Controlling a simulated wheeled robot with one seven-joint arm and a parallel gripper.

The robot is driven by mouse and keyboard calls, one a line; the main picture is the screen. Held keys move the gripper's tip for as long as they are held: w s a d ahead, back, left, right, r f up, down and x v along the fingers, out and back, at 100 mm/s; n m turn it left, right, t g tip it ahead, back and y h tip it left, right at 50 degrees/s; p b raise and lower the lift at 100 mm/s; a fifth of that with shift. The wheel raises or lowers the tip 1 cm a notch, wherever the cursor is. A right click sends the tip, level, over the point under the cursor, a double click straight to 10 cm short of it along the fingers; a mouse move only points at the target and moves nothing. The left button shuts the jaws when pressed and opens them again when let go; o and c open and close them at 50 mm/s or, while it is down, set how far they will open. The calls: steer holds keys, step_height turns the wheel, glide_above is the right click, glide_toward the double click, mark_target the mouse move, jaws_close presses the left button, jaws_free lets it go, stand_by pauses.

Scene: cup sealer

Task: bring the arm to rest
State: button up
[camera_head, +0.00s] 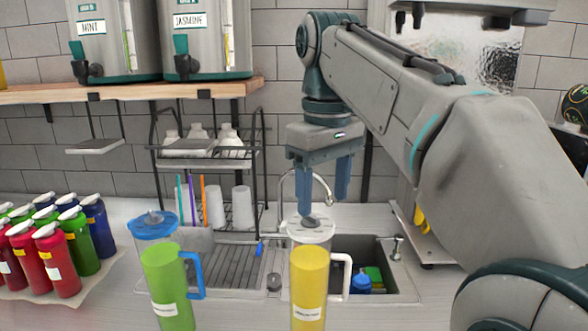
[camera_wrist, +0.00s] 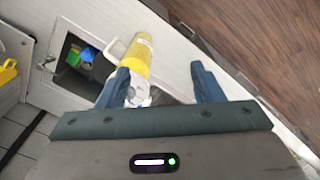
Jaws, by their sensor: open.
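My gripper (camera_head: 321,195) is open, its two blue fingers pointing down over the counter by the sink. It is just above, or partly behind, the lid of the yellow pitcher (camera_head: 309,280); the exact gap is hard to tell. In the wrist view my gripper (camera_wrist: 160,88) shows its fingers spread apart, with the yellow pitcher (camera_wrist: 136,57) beyond the left finger. Nothing is held between the fingers. My arm reaches in from the right side of the head view.
A green pitcher (camera_head: 167,285) with a blue lid stands left of the yellow one. The sink (camera_head: 385,283) lies behind. Colored bottles (camera_head: 63,262) fill the left counter. A wire rack (camera_head: 205,155) holds cups. Tea dispensers (camera_head: 205,40) stand on a shelf.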

steer(key=s+d+f+m+t+b, duration=0.1)
steer(key=s+d+f+m, duration=0.1)
steer(key=f, duration=0.7)
steer(key=s+d+f+m+t+b, duration=0.1)
steer(key=s+d+f+m, duration=0.2)
steer(key=f, duration=0.7)
steer(key=s+d+f+m+t+b, duration=0.1)
steer(key=s+d+f+m, duration=0.2)
steer(key=f, duration=0.7)
steer(key=s+d, duration=0.2)
steer(key=s, duration=0.2)
steer(key=shift+d+f+t, duration=0.2)
steer(key=shift+d+t, duration=0.1)
steer(key=shift+d, duration=0.1)
